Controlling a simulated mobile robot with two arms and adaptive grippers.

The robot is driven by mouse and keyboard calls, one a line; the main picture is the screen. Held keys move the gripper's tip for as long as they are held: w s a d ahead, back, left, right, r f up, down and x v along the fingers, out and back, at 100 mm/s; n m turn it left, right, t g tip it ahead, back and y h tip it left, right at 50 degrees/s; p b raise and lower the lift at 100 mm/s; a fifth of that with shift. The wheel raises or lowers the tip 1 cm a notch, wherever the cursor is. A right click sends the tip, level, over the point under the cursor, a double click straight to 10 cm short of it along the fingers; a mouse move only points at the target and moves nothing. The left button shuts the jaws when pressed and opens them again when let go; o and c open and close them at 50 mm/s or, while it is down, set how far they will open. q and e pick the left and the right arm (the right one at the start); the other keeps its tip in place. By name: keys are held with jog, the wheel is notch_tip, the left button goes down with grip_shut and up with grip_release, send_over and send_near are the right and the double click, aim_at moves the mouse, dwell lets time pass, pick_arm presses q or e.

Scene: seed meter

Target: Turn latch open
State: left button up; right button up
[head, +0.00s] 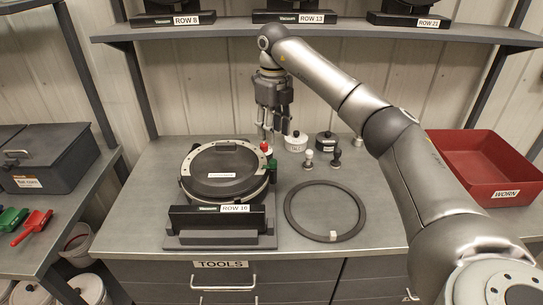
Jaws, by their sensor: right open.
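The seed meter (222,170) is a round black unit with a labelled lid and a pale rim, on a stand marked ROW 16 at the left of the bench. At its right edge is a latch with a red knob (264,147) above a green part (271,164). My right gripper (272,131) points down from above, just behind and above the red knob. It is open with nothing visible between its fingers. I cannot tell whether a finger touches the knob. My left gripper is not in view.
A dark ring (292,223) lies flat right of the meter. Small lidded pots (296,142) and knobbed pieces (335,158) stand behind it. A red WORN bin (487,160) is at the right. A shelf (220,32) with more units runs above the bench.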

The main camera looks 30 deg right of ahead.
aim_at(273, 161)
notch_tip(273, 161, down, 10)
jog(key=shift+r+p, duration=0.1)
jog(key=shift+p, duration=1)
grip_shut()
